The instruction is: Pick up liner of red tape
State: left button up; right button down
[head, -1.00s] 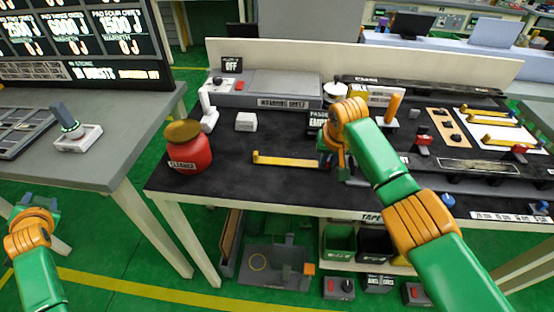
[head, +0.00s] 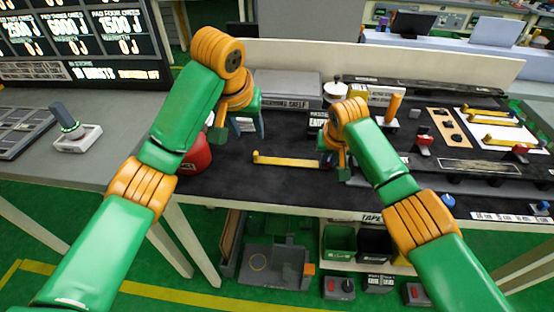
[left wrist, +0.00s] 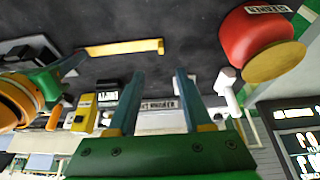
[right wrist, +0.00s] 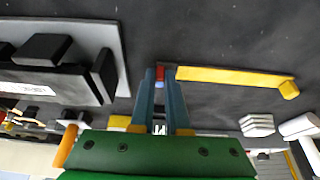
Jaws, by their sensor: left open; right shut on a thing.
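A yellow strip (head: 288,161) lies on the dark bench top, and its right end carries a small red piece with blue by it. It shows in the right wrist view (right wrist: 235,78) and in the left wrist view (left wrist: 120,48). My right gripper (head: 337,165) is shut on that end, with the red piece (right wrist: 169,73) between its fingertips. The fingers hide part of it, and I cannot tell tape from liner. My left gripper (head: 240,130) is open and empty above the bench, left of the strip; its parted fingers show in the left wrist view (left wrist: 157,82).
A grey shelf (head: 290,88) lies at the back. Black fixtures (right wrist: 45,75) stand to the strip's right in the head view. The bench front is clear.

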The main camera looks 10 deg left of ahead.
aim_at(255, 155)
pick_arm(q)
jog(key=x, duration=1.2)
jog(key=shift+s+a+f, duration=0.15)
jog(key=shift+s+f, duration=0.05)
jog(key=shift+s, duration=0.15)
grip_shut()
